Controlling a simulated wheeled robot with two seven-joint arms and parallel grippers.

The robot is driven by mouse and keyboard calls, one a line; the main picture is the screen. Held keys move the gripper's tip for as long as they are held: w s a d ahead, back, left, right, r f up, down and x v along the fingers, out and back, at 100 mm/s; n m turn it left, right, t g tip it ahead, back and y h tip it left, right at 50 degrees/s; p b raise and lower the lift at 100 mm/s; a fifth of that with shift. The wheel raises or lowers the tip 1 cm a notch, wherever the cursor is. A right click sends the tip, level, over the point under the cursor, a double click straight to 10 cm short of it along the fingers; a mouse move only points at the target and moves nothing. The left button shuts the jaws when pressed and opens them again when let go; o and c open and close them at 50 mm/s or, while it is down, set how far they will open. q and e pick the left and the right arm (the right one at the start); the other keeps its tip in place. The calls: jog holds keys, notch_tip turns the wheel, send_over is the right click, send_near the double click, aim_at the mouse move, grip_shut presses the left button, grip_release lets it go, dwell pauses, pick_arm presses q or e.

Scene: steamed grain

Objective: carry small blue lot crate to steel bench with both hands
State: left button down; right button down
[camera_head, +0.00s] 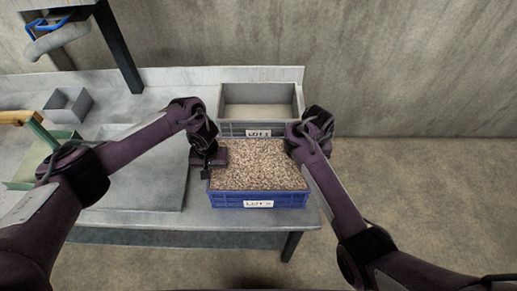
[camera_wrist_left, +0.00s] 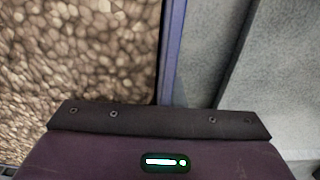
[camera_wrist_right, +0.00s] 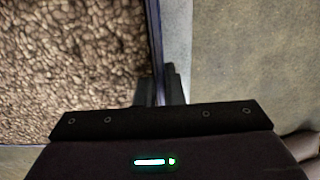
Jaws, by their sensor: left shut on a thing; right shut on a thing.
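The small blue lot crate (camera_head: 230,199), filled with pale brown grain (camera_head: 255,165), is at the right front of the steel bench (camera_head: 150,222) in the head view. Its front label is small and only partly readable. My left gripper (camera_head: 208,168) is at the crate's left wall, and the wall (camera_wrist_left: 172,60) shows in the left wrist view. My right gripper (camera_wrist_right: 158,88) is shut on the opposite wall, seen in the right wrist view. The left fingertips are hidden. Whether the crate's bottom touches the bench cannot be told.
A grey crate (camera_head: 259,129) labelled LOT, empty, stands right behind the blue one. A shallow tray (camera_head: 150,195) lies to the left, with a small grey box (camera_head: 68,105) and a green container (camera_head: 28,170) further left. The bench ends just right of the crates.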

pick_arm(q)
jog(key=c, duration=1.8)
grip_release()
pick_arm(e)
jog(key=c, duration=1.8)
grip_release()
pick_arm(q)
jog(key=shift+o, duration=1.2)
jog(key=shift+s+r, duration=0.1)
jog(key=shift+s, duration=0.05)
pick_arm(e)
jog(key=shift+o, duration=1.2)
jog(key=shift+s+r, duration=0.15)
pick_arm(q)
jog(key=shift+s+r, duration=0.1)
jog(key=shift+s, duration=0.05)
pick_arm(e)
jog(key=shift+s, duration=0.15)
